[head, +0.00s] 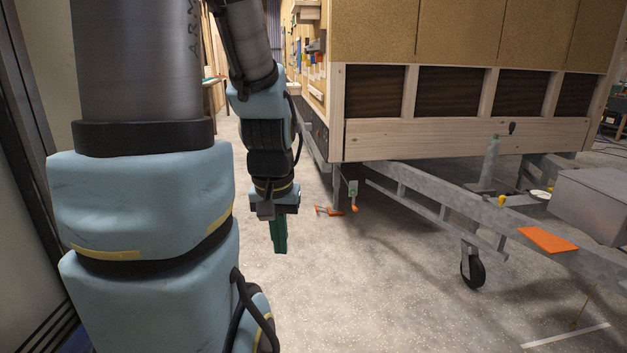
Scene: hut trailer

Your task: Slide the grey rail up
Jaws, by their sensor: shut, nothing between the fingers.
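My gripper (279,235) hangs down from the wrist with its green fingers pointing at the floor. The fingers are shut and hold nothing. A grey metal rail (437,206) with short uprights runs along the trailer drawbar below the hut, to the right of my gripper. The gripper is clearly apart from it. I cannot tell for certain whether this is the rail the task names. A grey upright post (490,163) stands on the drawbar near the hut's front wall.
The wooden hut (470,133) fills the upper right. A jockey wheel (473,268), a grey box (597,203) and an orange plate (547,239) are on the drawbar side. An orange-handled part (353,196) hangs below the hut corner. The speckled floor (370,305) in front is clear.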

